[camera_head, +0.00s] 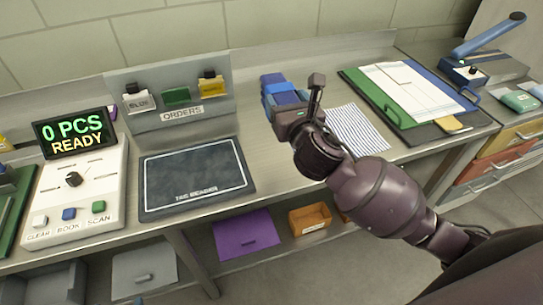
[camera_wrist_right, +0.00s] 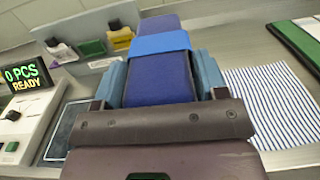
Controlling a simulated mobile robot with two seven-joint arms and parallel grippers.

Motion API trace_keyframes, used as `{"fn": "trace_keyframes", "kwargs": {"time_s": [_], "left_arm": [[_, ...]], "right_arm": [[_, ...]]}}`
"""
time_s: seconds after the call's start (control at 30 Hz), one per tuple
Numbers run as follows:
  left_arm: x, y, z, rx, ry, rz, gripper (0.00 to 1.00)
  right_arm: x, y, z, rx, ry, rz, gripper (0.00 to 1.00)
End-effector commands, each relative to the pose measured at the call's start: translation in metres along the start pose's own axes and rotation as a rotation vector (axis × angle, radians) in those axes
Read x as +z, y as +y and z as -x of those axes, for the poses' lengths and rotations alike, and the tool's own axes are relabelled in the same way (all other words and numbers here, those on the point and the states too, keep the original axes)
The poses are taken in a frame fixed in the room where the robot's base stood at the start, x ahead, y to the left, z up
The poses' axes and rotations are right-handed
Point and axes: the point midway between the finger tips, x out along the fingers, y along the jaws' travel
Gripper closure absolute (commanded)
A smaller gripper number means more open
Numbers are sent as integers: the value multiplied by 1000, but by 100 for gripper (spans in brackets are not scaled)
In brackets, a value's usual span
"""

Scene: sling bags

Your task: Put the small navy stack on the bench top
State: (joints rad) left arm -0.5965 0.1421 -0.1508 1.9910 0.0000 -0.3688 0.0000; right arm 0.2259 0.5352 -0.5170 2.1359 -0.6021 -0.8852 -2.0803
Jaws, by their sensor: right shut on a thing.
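The small navy stack (camera_head: 285,97), wrapped with a brighter blue band, is in my right gripper (camera_head: 290,108) above the back middle of the bench top (camera_head: 282,158). In the right wrist view the navy stack (camera_wrist_right: 160,80) sits lengthwise between the two light-blue finger pads, one on each side. The gripper is shut on it. Whether the stack's underside touches the bench is hidden. My left gripper is not in view.
A dark reader mat (camera_head: 195,180) and a control box with a "0 PCS READY" display (camera_head: 75,133) are to the left. An ORDERS rack (camera_head: 180,112) stands behind. Bare bench shows between mat and cloth.

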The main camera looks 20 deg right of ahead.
Motion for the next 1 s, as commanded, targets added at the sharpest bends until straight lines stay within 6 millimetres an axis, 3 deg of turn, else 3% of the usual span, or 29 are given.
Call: {"fn": "trace_keyframes", "kwargs": {"time_s": [0.2, 0.37, 1.0], "left_arm": [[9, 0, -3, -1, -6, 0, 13], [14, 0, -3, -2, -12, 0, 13], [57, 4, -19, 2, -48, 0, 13]], "right_arm": [[32, 14, -25, 20, 4, 7, 70], [34, 17, -30, 25, 10, 8, 70], [-99, 16, -29, 24, 16, 7, 70]]}}
